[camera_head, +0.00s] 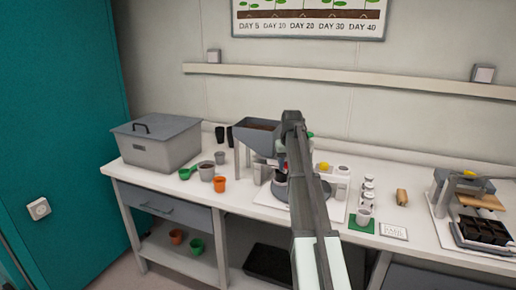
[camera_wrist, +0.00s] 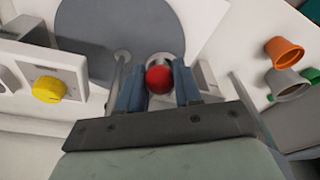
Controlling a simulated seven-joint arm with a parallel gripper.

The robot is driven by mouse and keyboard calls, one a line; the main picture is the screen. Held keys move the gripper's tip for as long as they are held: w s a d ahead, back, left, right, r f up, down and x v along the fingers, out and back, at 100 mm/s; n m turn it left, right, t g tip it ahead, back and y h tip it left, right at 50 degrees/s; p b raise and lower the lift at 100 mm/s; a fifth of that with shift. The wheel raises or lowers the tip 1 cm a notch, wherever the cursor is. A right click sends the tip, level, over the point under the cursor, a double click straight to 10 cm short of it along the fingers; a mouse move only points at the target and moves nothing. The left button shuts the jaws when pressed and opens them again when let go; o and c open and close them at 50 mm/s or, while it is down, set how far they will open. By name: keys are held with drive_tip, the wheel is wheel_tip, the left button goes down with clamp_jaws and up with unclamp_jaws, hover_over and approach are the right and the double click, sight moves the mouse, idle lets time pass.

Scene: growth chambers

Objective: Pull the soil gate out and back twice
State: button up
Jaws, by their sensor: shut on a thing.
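The soil gate's red knob (camera_wrist: 158,80) is a round ball in the wrist view, between the two blue fingers of my gripper (camera_wrist: 158,73). The fingers are shut on it from both sides. In the head view, a bit of red (camera_head: 282,167) shows beside my arm, below the grey soil hopper (camera_head: 241,138). The hopper stands on legs on the bench and holds brown soil. My arm hides most of the gate and my fingers in the head view, so I cannot tell how far out the gate is.
A device with a yellow knob (camera_wrist: 48,90) stands close on one side. Orange (camera_head: 219,184) and grey cups stand left of the hopper. A lidded grey bin (camera_head: 160,145) is further left. White jars (camera_head: 367,190) and a seed-tray station (camera_head: 485,232) are at the right.

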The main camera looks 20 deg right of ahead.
drive_tip(key=shift+w, duration=0.1)
idle(0.3)
drive_tip(key=shift+w+a, duration=1.8)
drive_tip(key=o, duration=0.7)
drive_tip(key=shift+r, duration=0.15)
wheel_tip(320, 180, up, 8)
drive_tip(key=shift+s+f, duration=0.1)
drive_tip(key=shift+f, duration=0.05)
